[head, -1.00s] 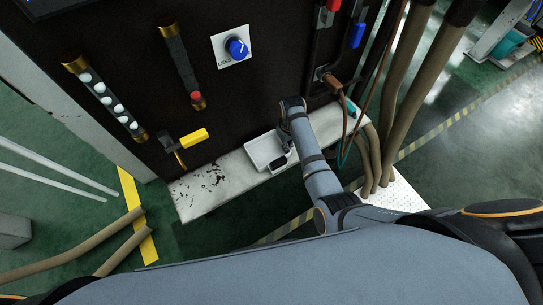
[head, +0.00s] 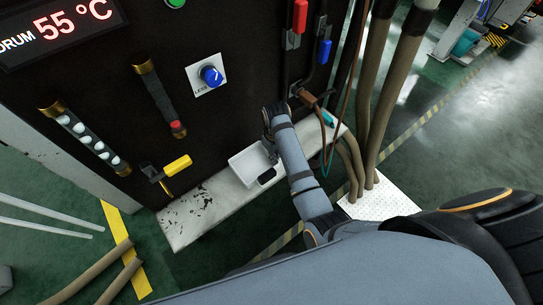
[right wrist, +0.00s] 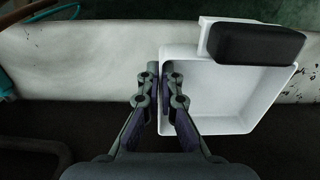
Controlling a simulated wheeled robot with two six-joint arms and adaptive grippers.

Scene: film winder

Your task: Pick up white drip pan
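The white drip pan (head: 240,168) is a shallow square tray with a black grip block (head: 266,176) at one side. It is at the pale ledge below the dark machine panel. In the right wrist view the pan (right wrist: 220,95) reaches past the ledge's edge; I cannot tell whether it rests there or is raised. My right gripper (right wrist: 162,72) has its two fingers close together, one on each side of the pan's left wall, pinching it. My left gripper is not in view.
The ledge (head: 195,208) is worn and bare left of the pan. Above it are a yellow-handled lever (head: 177,166) and a blue knob (head: 211,76).

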